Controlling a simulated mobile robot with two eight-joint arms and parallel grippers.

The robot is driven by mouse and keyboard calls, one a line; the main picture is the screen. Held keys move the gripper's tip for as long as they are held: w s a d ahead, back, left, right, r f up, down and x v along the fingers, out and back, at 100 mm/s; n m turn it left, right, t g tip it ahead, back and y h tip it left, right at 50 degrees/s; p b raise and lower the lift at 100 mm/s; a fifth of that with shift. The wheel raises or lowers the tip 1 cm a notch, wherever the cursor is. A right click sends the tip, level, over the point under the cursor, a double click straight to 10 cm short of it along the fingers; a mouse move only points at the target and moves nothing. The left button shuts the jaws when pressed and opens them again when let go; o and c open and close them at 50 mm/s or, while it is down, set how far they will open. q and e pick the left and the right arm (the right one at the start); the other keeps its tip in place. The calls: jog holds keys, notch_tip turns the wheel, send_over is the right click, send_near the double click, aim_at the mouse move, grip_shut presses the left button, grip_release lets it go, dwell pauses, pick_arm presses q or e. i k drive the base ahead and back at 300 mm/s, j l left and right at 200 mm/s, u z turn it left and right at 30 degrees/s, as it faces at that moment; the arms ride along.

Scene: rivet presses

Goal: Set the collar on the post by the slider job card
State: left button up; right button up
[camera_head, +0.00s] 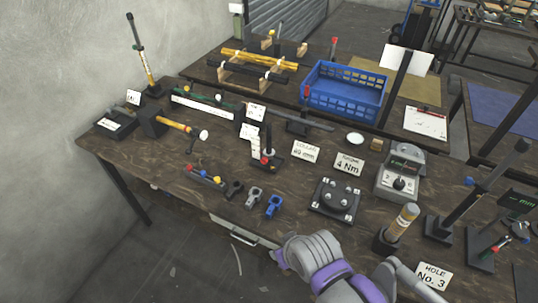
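A card reading COLLAR 89 mm (305,151) stands on the dark wooden table. Just left of it, a dark upright post (268,137) rises from a small base with a red part near its foot. Three small clamp-like pieces lie at the near table edge: a dark one (234,189), a grey one (254,195) and a blue one (273,206). They may be collars; I cannot tell for sure. No card is readable as a slider card. My grey and purple arm shows at the bottom, but neither gripper is in view.
A TORQUE 4 Nm card (348,164), a black plate with knobs (335,199) and a grey dial box (400,177) stand to the right. A HOLE No. 3 card (433,276) is at lower right. A blue crate (344,92) stands behind.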

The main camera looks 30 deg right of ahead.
aim_at(271, 156)
jog(key=z, duration=1.25)
